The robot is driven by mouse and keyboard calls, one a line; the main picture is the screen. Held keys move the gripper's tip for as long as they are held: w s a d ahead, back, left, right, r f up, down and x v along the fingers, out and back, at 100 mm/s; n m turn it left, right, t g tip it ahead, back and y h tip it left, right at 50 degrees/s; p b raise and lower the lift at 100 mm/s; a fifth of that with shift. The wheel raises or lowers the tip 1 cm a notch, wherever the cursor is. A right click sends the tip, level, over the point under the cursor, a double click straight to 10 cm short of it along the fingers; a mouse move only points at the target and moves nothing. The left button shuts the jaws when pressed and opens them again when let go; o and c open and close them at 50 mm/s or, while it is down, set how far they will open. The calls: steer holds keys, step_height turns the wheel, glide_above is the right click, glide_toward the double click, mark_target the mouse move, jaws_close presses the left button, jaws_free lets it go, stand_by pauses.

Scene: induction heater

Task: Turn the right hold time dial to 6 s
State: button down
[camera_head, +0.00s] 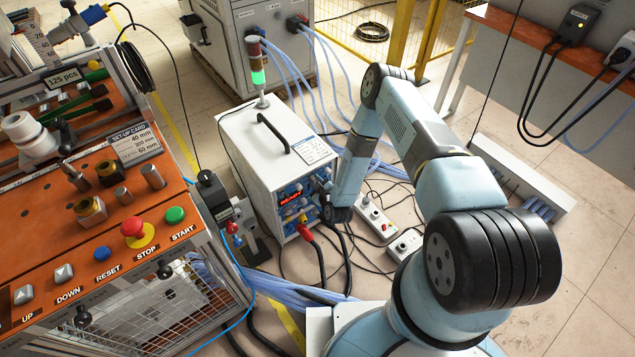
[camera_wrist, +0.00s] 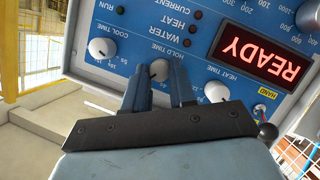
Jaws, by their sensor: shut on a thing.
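The heater (camera_head: 262,150) is a white box with a blue control panel, which fills the wrist view upside down. The hold time dial (camera_wrist: 159,69) is a small pale knob in the middle of the dial row. My gripper (camera_wrist: 160,77) has its two blue fingers on either side of this dial, closed on it. The fingers cover part of the dial's scale, and I cannot read its pointer setting.
The cool time dial (camera_wrist: 101,48) and the heat time dial (camera_wrist: 216,91) sit close on either side of my fingers. A red display (camera_wrist: 258,52) reads READY. An orange workbench (camera_head: 60,215) stands left of the heater. Cables and power strips (camera_head: 375,220) lie on the floor.

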steer(key=shift+w+d+n+t+h, duration=0.1)
steer(key=shift+n+t+h, duration=0.3)
steer(key=shift+n, duration=0.3)
steer(key=shift+f, duration=0.1)
steer(key=c, duration=0.9)
jaws_free()
steer(key=shift+s, duration=0.55)
steer(key=v, duration=1.2)
steer(key=shift+s+d, duration=0.25)
steer(key=shift+s, duration=0.1)
